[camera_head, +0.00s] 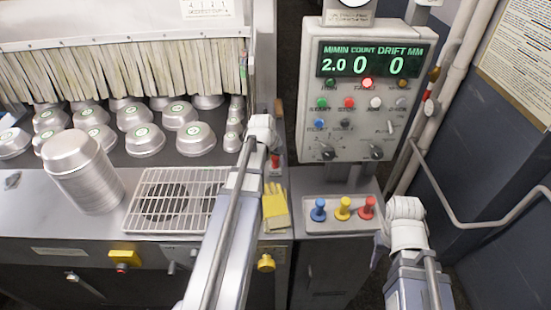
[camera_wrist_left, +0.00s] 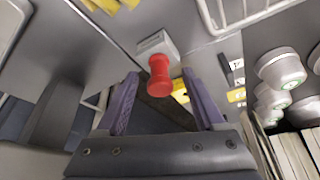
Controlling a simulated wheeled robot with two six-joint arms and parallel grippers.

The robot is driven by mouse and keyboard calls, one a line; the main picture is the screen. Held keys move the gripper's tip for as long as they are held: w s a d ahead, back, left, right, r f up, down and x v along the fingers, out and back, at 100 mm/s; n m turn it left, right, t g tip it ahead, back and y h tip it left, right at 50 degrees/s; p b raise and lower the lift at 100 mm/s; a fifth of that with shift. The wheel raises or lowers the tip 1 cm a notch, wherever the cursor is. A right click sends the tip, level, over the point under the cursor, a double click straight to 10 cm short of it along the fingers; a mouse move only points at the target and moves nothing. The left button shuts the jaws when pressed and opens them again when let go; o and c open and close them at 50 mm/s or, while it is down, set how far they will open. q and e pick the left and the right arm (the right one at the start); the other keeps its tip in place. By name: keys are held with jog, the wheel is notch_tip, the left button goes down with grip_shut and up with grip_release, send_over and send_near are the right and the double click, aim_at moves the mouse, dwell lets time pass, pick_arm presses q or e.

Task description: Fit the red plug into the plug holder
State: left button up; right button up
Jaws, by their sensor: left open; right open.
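A red plug (camera_wrist_left: 159,75) shows in the left wrist view between the tips of my left gripper (camera_wrist_left: 160,82), against a small pale grey block (camera_wrist_left: 157,44). In the head view this red plug (camera_head: 275,160) shows just below my left gripper (camera_head: 264,136), which is open. Whether the plug is seated in the block cannot be told.
Yellow gloves (camera_head: 276,207) lie on the counter beside my left arm. A wire rack (camera_head: 165,199) and a stack of pans (camera_head: 85,178) stand at left. More pans (camera_head: 144,140) sit behind, under a strip curtain. A control panel (camera_head: 365,90) rises behind the tray.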

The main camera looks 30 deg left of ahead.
pick_arm(q)
jog(key=p+v, duration=0.5)
jog(key=v, duration=0.1)
jog(key=shift+r+p, duration=0.3)
jog(key=shift+r, duration=0.1)
jog(key=shift+s, duration=0.15)
